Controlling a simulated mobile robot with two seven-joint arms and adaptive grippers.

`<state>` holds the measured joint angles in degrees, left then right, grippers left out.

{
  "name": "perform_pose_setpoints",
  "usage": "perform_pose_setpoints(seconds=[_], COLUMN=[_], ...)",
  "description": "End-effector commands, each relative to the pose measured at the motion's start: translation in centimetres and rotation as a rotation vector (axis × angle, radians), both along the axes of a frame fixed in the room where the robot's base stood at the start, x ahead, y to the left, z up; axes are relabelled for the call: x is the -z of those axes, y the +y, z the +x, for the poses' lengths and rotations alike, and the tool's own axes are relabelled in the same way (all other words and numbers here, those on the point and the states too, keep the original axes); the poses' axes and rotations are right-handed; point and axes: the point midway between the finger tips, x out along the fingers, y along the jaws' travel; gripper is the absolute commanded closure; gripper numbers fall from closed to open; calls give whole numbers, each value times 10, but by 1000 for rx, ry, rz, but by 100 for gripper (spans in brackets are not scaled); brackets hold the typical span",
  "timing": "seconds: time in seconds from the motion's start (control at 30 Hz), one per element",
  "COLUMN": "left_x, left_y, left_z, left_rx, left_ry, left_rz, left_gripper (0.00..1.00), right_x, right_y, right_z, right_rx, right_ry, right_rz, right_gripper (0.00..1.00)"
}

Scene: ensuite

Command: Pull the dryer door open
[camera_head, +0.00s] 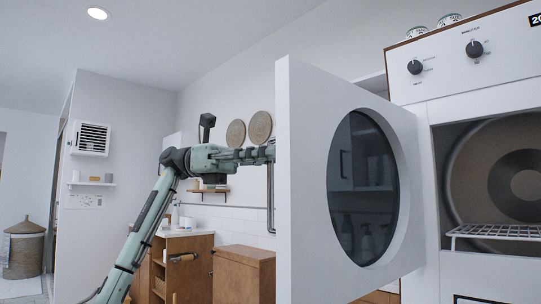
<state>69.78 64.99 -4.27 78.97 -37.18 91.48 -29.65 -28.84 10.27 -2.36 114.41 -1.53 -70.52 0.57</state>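The white dryer (478,57) stands at the right, with two dark knobs on its top panel. Its door (297,180), a thick white panel with a round dark glass window (363,188), stands swung wide open toward the left. The dark interior (500,180) is exposed. My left gripper (267,154) reaches in from the left to the door's free edge. Its fingertips are at or behind that edge and partly hidden, so I cannot tell whether they touch or grip the door. My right gripper is not in view.
A wire rack (495,231) sits inside the dryer opening. Patterned bowls (449,19) stand on top. Wooden cabinets (243,274) stand low behind the door. A wicker basket (25,250) is at the far left. Two round wall discs (260,127) hang behind my arm.

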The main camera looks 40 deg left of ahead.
Motion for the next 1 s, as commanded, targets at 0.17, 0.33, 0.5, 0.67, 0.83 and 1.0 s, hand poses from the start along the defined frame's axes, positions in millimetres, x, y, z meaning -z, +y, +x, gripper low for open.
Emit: perform_pose_setpoints(seconds=[0.17, 0.33, 0.5, 0.67, 0.83, 1.0], left_x=[0, -1, -1, -2, -2, -1], left_y=[0, 4, 27, 61, 93, 112], left_z=[0, -1, -7, -15, -23, -27], left_rx=[1, 0, -1, -2, -1, 0], left_ry=[-1, -1, -2, -2, -4, -2], left_rz=[0, -1, -3, -5, -4, -1], left_gripper=[70, 70, 70, 70, 70, 70], right_x=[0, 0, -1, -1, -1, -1], right_y=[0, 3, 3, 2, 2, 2], right_z=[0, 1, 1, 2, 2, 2], right_rx=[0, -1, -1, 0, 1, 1], right_ry=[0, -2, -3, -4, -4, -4], right_rz=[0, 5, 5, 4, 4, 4], right_gripper=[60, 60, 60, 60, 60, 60])
